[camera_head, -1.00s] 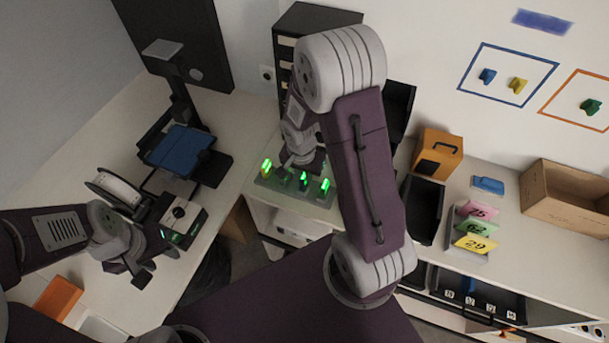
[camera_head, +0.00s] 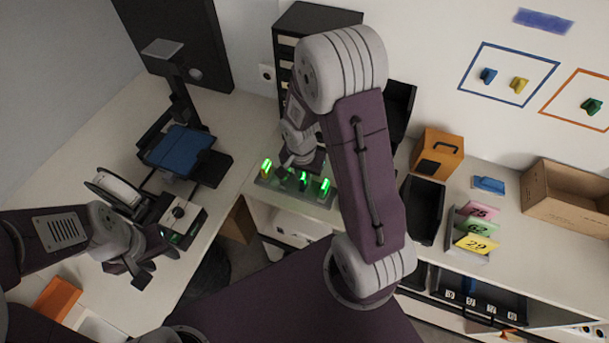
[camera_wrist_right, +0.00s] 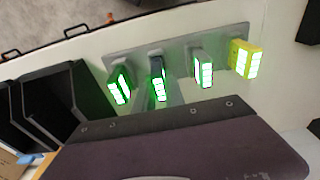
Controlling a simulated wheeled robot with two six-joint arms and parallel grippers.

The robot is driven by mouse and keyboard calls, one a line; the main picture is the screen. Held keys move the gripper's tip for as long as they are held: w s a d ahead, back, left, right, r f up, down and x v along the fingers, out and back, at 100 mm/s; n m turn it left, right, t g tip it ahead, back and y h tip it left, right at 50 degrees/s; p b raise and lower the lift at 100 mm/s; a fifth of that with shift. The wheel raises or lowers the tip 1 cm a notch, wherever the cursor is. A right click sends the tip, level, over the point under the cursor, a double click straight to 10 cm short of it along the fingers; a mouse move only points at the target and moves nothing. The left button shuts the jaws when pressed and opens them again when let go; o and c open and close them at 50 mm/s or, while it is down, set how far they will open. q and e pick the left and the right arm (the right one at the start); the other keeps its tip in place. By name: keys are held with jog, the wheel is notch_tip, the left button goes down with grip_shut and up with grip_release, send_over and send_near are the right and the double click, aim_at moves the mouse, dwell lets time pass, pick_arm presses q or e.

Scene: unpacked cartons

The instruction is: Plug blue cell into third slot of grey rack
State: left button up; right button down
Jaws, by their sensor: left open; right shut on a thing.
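The grey rack (camera_head: 268,183) stands at the front edge of the back counter; it also shows in the right wrist view (camera_wrist_right: 180,55). It carries a row of cells with green-lit faces. The yellow cell (camera_wrist_right: 245,58) is at one end and a green cell (camera_wrist_right: 119,86) at the other. The dark blue cell (camera_wrist_right: 158,76) is third from the yellow end, upright in the row. My right gripper (camera_head: 303,172) is shut on it; the fingers are partly hidden, and I cannot tell how deep it sits. My left gripper (camera_head: 132,272) is open and empty over the left table.
Black bins (camera_head: 424,207), an orange case (camera_head: 437,154) and numbered cards (camera_head: 476,243) stand right of the rack. A cardboard box (camera_head: 568,197) is farther right. A printer-like machine with a blue plate (camera_head: 180,148) and a spool (camera_head: 118,186) occupy the left table.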

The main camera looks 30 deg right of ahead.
aim_at(303, 177)
jog(key=shift+f+b, duration=0.55)
jog(key=c, duration=1.3)
grip_release()
jog(key=r, duration=0.9)
jog(key=shift+s+a, duration=0.4)
